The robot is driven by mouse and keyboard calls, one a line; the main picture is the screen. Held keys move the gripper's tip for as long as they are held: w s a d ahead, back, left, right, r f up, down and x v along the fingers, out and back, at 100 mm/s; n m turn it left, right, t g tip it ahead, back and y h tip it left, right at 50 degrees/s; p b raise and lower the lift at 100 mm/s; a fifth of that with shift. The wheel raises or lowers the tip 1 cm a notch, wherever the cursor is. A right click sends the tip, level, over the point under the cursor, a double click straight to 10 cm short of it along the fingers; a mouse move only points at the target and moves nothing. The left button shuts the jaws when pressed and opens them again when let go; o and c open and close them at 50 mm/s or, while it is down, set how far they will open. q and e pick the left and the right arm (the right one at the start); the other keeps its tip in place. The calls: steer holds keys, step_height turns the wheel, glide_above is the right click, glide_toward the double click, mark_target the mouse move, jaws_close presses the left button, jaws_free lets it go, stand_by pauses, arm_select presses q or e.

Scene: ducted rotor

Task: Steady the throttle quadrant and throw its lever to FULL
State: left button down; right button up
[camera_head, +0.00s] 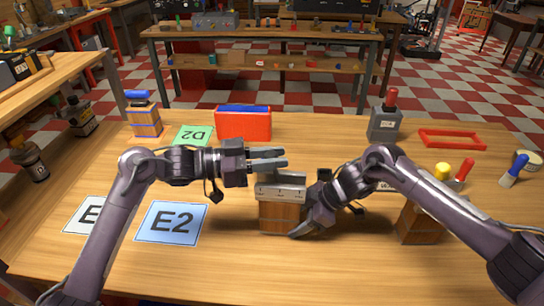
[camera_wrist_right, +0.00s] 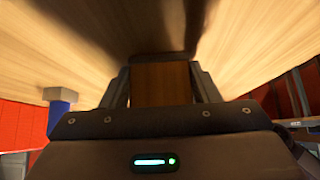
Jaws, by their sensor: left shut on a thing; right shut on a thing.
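The throttle quadrant (camera_head: 280,216) is a wooden block with a grey marked top, standing upright at the middle of the table. My right gripper (camera_head: 300,222) reaches it from the right and is shut on its wooden body, which shows between the fingers in the right wrist view (camera_wrist_right: 161,84). My left gripper (camera_head: 284,159) is just above the grey top, its fingers pointing right, shut on what seems to be the lever. The fingers hide the lever, so its setting cannot be read.
Blue card E2 (camera_head: 171,222) and green card D2 (camera_head: 194,136) lie to the left. A red bin (camera_head: 243,125) stands behind. A grey box with a red handle (camera_head: 385,124), a red frame (camera_head: 452,139) and another wooden block (camera_head: 418,224) are on the right. The front table edge is clear.

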arm_select(q)
steer(key=shift+d+r+m+y, duration=0.2)
steer(key=shift+d+m+y, duration=0.1)
steer(key=shift+d+y, duration=0.6)
steer(key=d+y, duration=0.2)
steer(key=y, duration=0.1)
steer(key=d+g+y, duration=0.1)
steer(key=d+y, duration=0.1)
steer(key=shift+s+f+m, duration=0.1)
steer(key=shift+f+m, duration=0.3)
steer(key=shift+d+f+y, duration=0.35)
steer(key=shift+d+y, duration=0.15)
steer(key=shift+y, duration=0.2)
steer(key=c, duration=1.1)
jaws_free()
steer(key=shift+c, duration=0.2)
